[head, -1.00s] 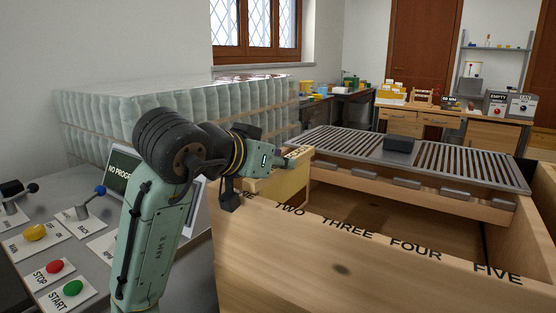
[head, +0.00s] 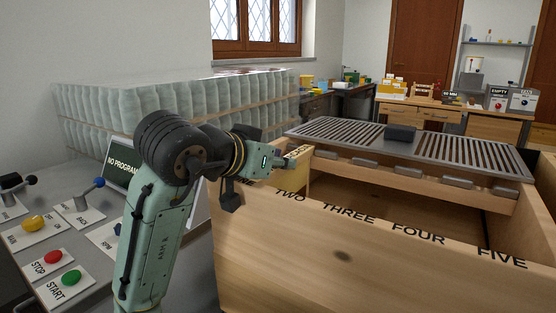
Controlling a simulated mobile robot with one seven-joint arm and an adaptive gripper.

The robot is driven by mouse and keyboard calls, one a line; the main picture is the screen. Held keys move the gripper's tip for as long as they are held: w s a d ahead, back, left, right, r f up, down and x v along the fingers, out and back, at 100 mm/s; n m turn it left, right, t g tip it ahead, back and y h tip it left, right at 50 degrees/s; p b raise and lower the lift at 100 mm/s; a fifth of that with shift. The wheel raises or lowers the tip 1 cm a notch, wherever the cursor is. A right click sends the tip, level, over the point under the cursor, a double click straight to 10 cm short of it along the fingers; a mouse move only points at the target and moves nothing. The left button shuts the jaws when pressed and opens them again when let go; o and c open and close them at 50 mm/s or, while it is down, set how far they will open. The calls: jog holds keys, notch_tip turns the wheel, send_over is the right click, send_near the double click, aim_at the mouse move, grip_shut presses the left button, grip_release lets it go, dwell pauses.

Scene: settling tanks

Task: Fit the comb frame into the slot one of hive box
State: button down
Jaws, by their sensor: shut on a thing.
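The hive box (head: 340,255) is a large open wooden box with slot names TWO to FIVE readable along its near rim.
A slatted metal grid (head: 450,160) with a dark grey block (head: 400,133) covers the box's far side. A control desk with a STOP button (head: 70,277) and levers stands at left. Wrapped jars (head: 100,130) are stacked behind my arm. The box's middle is open.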

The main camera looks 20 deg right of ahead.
jog(key=c, duration=1.6)
grip_release()
jog(key=shift+r, duration=0.1)
jog(key=shift+c, duration=0.2)
jog(key=o, duration=0.3)
jog(key=v, duration=1.2)
